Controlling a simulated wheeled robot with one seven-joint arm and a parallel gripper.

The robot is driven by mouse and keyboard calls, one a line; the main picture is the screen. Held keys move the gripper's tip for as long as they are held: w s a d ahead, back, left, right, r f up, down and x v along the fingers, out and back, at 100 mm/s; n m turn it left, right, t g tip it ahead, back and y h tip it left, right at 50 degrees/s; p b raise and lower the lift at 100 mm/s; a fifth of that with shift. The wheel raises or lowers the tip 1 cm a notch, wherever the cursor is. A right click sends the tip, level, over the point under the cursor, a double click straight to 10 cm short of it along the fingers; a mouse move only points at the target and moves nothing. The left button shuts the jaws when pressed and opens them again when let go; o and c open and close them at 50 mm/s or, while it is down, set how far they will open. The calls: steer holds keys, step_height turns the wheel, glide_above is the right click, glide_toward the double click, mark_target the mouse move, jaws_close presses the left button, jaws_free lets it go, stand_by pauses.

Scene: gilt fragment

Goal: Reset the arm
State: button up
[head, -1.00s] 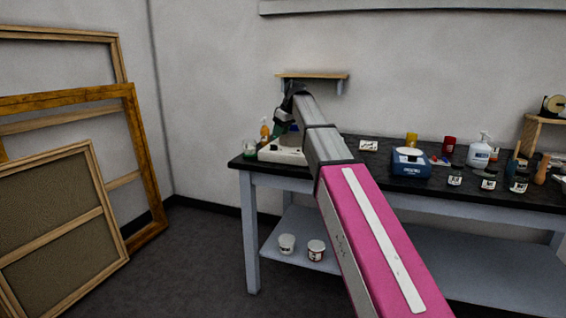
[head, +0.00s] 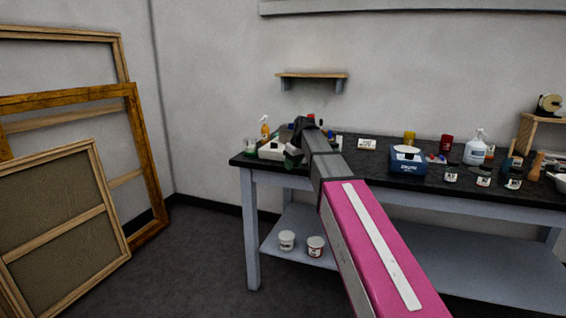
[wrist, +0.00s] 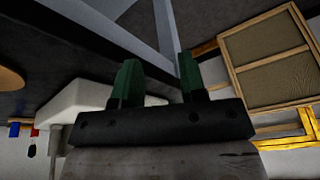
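My arm reaches forward in the head view toward the left end of the black-topped workbench (head: 350,179). My gripper (head: 291,158) is at the end of the arm, in front of a white box-like item (head: 271,150) on the bench. In the wrist view, the two green fingers of my gripper (wrist: 157,82) stand well apart with nothing between them. The white item (wrist: 98,95) shows in the wrist view to the left of and behind the left finger. I cannot tell whether they touch.
An orange spray bottle (head: 265,129) stands near the bench's left end. A blue device (head: 407,160), a white pump bottle (head: 475,148) and several jars stand farther right. Two white tubs (head: 287,240) (head: 315,246) sit on the lower shelf. Wooden frames (head: 60,215) lean at left. A small wall shelf (head: 312,76) hangs above.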

steer(key=s+d+f+m+h, duration=0.1)
steer(key=s+d+f+m, duration=0.2)
steer(key=s+f, duration=0.6)
steer(key=s+d+f+m+g+h, duration=0.1)
steer(key=s+d+f+m, duration=0.1)
steer(key=s+d+f, duration=0.5)
steer(key=s+d+f+m+g, duration=0.1)
steer(key=s+d+f+m, duration=0.2)
steer(key=s+f, duration=0.9)
step_height(320, 180, down, 6)
steer(key=shift+s+d+r+m+h, duration=0.2)
steer(key=shift+d+m+h, duration=0.15)
steer(key=shift+d, duration=0.7)
